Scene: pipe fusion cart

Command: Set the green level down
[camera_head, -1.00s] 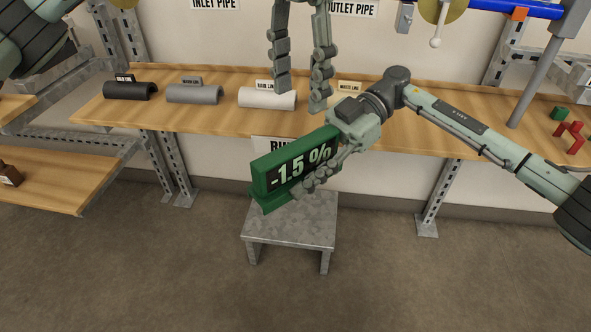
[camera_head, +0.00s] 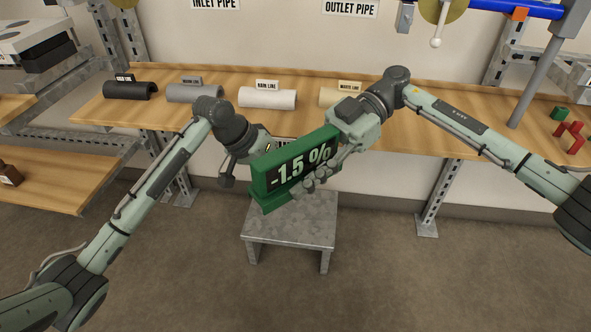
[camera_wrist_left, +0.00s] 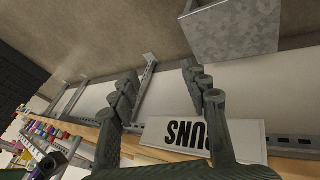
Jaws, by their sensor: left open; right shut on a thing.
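The green level (camera_head: 285,178) shows "-1.5 %" on its dark face. It is a block on a wider green foot, and it appears tilted. My right gripper (camera_head: 325,175) is shut on its right end. The level is over the grey metal stool (camera_head: 290,232); I cannot tell whether its foot touches the top. My left gripper is just left of the level in the head view, partly hidden behind it. The left wrist view shows its fingers (camera_wrist_left: 160,78) apart with nothing between them. The stool (camera_wrist_left: 232,25) also shows there, at the upper right.
A wooden shelf (camera_head: 215,118) runs behind, with a black pipe cover (camera_head: 130,91), a grey one (camera_head: 194,94) and a white one (camera_head: 267,99). Red blocks (camera_head: 570,135) lie at its right end. A white sign (camera_wrist_left: 205,133) is near my left fingers. Floor around the stool is clear.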

